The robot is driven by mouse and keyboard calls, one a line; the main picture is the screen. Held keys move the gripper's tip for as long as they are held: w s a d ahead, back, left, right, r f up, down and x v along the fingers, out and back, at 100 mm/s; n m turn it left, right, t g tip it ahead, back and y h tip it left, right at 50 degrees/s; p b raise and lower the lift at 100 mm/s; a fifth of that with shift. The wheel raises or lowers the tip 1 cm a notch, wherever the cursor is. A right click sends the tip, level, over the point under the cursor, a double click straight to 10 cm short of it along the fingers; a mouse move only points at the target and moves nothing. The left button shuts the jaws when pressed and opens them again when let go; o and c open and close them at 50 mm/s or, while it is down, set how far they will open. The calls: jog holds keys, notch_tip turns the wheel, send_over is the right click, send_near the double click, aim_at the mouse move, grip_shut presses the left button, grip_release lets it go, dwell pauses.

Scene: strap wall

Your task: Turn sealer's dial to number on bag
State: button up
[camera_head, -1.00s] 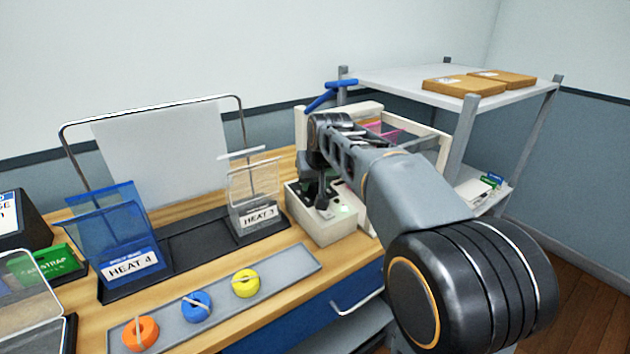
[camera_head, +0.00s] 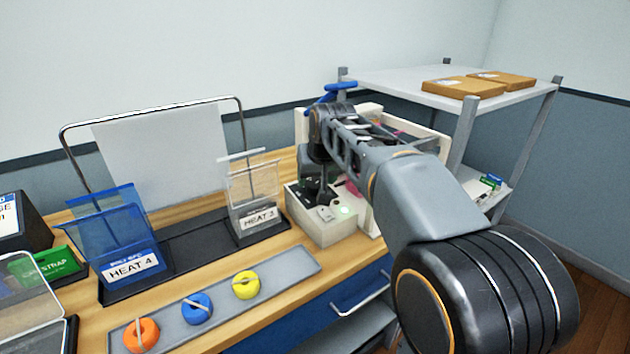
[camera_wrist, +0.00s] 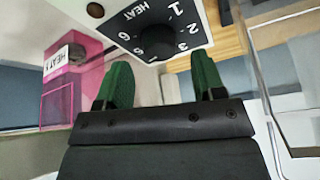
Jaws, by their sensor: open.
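The sealer (camera_head: 318,232) is a cream box at the right end of the bench with a small green light on top. In the wrist view its dark panel (camera_wrist: 190,30) reads HEAT, with numbers around a round black dial (camera_wrist: 157,40). I cannot tell which number the dial points at. My gripper (camera_wrist: 162,75) is open, its green fingers apart, just short of the dial and not around it. A blue bag (camera_head: 125,240) labelled HEAT 4 and a clear bag (camera_head: 254,200) labelled HEAT 3 stand in a black rack. A pink bag (camera_wrist: 80,85) has a partly readable HEAT label.
A grey tray (camera_head: 268,296) with orange, blue and yellow rolls lies along the bench front. A white shelf (camera_head: 400,84) with cardboard boxes stands behind right. A wire frame holds a pale sheet (camera_head: 165,155) at the back. Clear panels show in the wrist view's right.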

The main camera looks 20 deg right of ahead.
jog(key=p+v, duration=0.1)
jog(key=v, duration=1)
